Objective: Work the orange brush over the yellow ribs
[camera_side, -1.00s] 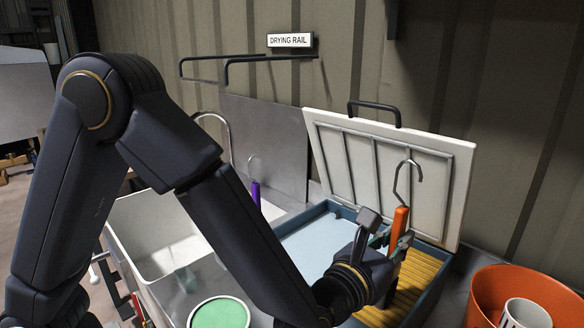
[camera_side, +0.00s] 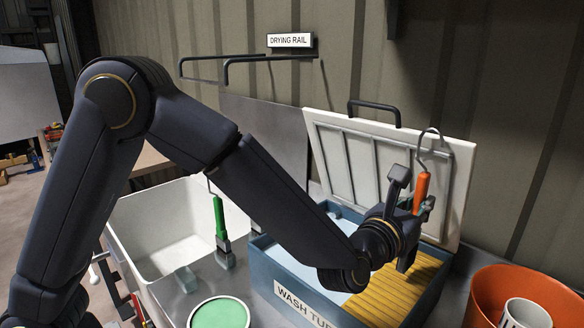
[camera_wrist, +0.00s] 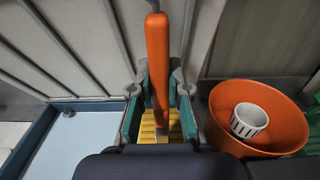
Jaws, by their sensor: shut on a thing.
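My gripper (camera_side: 413,208) is shut on the orange brush (camera_side: 421,192) by its handle, above the right part of the wash tub (camera_side: 264,262). The brush stands about upright with a metal hook at its top. In the wrist view the orange handle (camera_wrist: 158,62) runs between the two green-padded fingers (camera_wrist: 161,104). The yellow ribs (camera_side: 390,292) line the right side of the tub, below my gripper, and a little of them shows in the wrist view (camera_wrist: 150,124). The brush's lower end is hidden by my gripper, so I cannot tell whether it touches the ribs.
The tub's white lid (camera_side: 345,160) stands open behind. An orange bucket (camera_side: 490,285) with a white cup (camera_side: 526,313) is at right. A green-handled brush (camera_side: 220,220) hangs by the white basin (camera_side: 150,225). A green-topped can (camera_side: 219,314) is in front. A drying rail (camera_side: 250,62) is on the wall.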

